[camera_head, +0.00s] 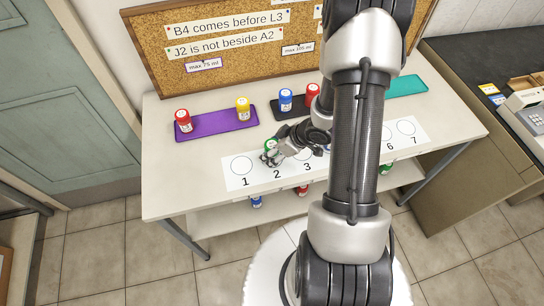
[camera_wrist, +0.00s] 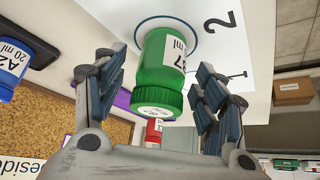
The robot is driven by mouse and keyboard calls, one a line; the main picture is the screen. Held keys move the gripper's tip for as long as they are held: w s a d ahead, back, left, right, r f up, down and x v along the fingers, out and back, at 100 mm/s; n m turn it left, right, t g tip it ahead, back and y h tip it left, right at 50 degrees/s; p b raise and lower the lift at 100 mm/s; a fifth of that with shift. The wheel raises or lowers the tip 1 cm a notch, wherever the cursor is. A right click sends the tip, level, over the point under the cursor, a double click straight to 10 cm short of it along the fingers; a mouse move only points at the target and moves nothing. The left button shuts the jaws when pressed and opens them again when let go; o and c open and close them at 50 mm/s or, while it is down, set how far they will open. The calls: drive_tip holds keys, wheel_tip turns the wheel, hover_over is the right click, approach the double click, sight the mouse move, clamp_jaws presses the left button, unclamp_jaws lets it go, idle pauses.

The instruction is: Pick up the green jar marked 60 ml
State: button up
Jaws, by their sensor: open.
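A green jar (camera_head: 270,145) stands on circle 2 of the white numbered strip (camera_head: 232,180). In the wrist view the green jar (camera_wrist: 165,62) fills the middle, its cap toward the camera. In the wrist view my gripper (camera_wrist: 158,88) has one finger on each side of the jar, with gaps visible between the fingers and the jar.
A purple tray (camera_head: 215,124) holds a red jar (camera_head: 184,121) and a yellow jar (camera_head: 242,108). Behind circle 3, a dark tray (camera_head: 277,113) holds a blue jar (camera_head: 286,100) and a red jar (camera_head: 312,93). A teal tray (camera_head: 406,86) is at the right. Several jars sit on the lower shelf.

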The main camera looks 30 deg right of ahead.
drive_tip(key=shift+w+a+f, duration=0.15)
drive_tip(key=shift+w+f, duration=0.05)
drive_tip(key=shift+f, duration=0.3)
drive_tip(key=shift+r, duration=0.1)
drive_tip(key=shift+c, duration=0.5)
drive_tip(key=c, duration=1.1)
